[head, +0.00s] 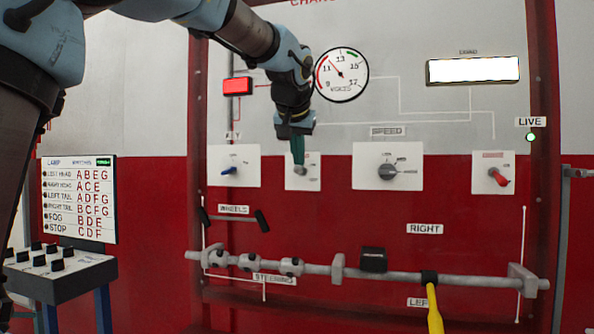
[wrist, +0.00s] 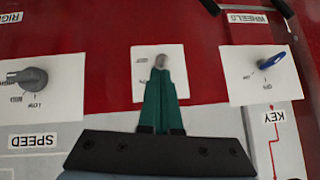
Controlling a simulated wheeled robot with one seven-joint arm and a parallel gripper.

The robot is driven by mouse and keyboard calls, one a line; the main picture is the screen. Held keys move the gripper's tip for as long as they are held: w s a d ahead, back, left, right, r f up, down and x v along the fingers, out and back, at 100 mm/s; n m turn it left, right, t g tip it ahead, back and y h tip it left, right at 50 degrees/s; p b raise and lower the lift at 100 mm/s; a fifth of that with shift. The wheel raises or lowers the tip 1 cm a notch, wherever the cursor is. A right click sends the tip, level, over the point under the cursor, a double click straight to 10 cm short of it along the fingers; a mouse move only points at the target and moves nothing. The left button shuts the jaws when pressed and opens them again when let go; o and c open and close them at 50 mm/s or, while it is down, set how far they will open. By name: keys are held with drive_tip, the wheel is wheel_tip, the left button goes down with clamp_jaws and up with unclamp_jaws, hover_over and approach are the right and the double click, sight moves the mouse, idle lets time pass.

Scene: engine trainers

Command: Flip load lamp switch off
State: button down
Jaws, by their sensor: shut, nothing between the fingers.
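The small grey lever switch (head: 301,171) sits on a white plate between the blue key plate and the speed plate. It also shows in the wrist view (wrist: 161,61), right at my fingertips. My gripper (head: 298,165) has green fingers that are shut and empty, reaching down over this plate. In the wrist view my gripper (wrist: 161,72) overlaps the lower part of the lever; I cannot tell whether they touch. The plate's small lettering is too blurred to read. A wide white panel (head: 473,70) at the upper right glows brightly.
A blue key (head: 229,170) and a grey speed knob (head: 387,172) flank the switch. A red lever (head: 499,177) is farther right. A red lamp (head: 237,86) and a dial (head: 341,75) are above. A grey horizontal rod (head: 390,276) with a yellow handle (head: 434,310) runs below.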

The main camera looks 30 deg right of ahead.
drive_tip(key=f+b, duration=0.1)
drive_tip(key=b, duration=0.1)
drive_tip(key=f+t+h+b, duration=0.1)
drive_tip(key=b, duration=0.2)
drive_tip(key=shift+s+a+b, duration=0.2)
drive_tip(key=shift+b, duration=0.1)
drive_tip(key=shift+r+p, duration=0.65)
drive_tip(key=shift+p, duration=0.25)
drive_tip(key=shift+r, duration=0.1)
drive_tip(key=shift+r+p, duration=0.65)
